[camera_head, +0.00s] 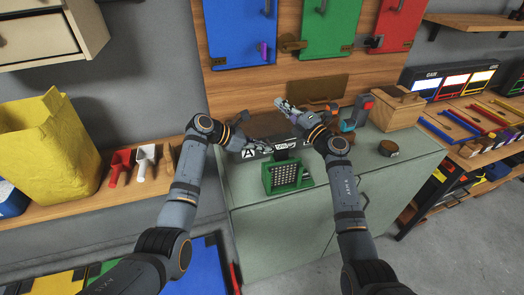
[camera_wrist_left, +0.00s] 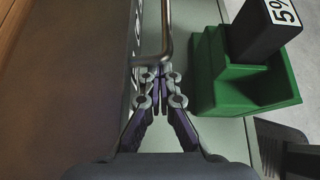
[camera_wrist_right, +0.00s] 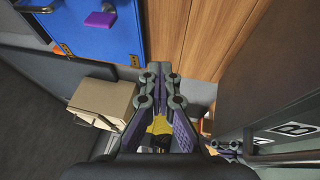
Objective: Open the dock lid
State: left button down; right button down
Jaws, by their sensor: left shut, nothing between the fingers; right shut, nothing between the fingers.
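The dock is a low box with a brown top (camera_head: 265,126) and lettered labels on its front, on the grey-green cabinet. A broad brown surface (camera_wrist_left: 65,80), seemingly its lid, fills the left of the left wrist view. A bent metal handle (camera_wrist_left: 167,42) runs beside it. My left gripper (camera_head: 266,148) is shut and empty at the dock's front; its fingertips (camera_wrist_left: 160,72) are close to the handle's end, but contact cannot be told. My right gripper (camera_head: 279,103) is shut and empty above the dock. The right wrist view shows its fingertips (camera_wrist_right: 160,68) and a labelled panel (camera_wrist_right: 280,110).
A green holder (camera_head: 286,187) with a black block (camera_wrist_left: 262,30) stands in front of the dock. A brown panel (camera_head: 318,89) stands behind. A wooden box (camera_head: 397,112) is at right. Coloured doors (camera_head: 331,28) hang above. A yellow bag (camera_head: 48,145) stands on the left shelf.

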jog(key=c, duration=1.7)
grip_release()
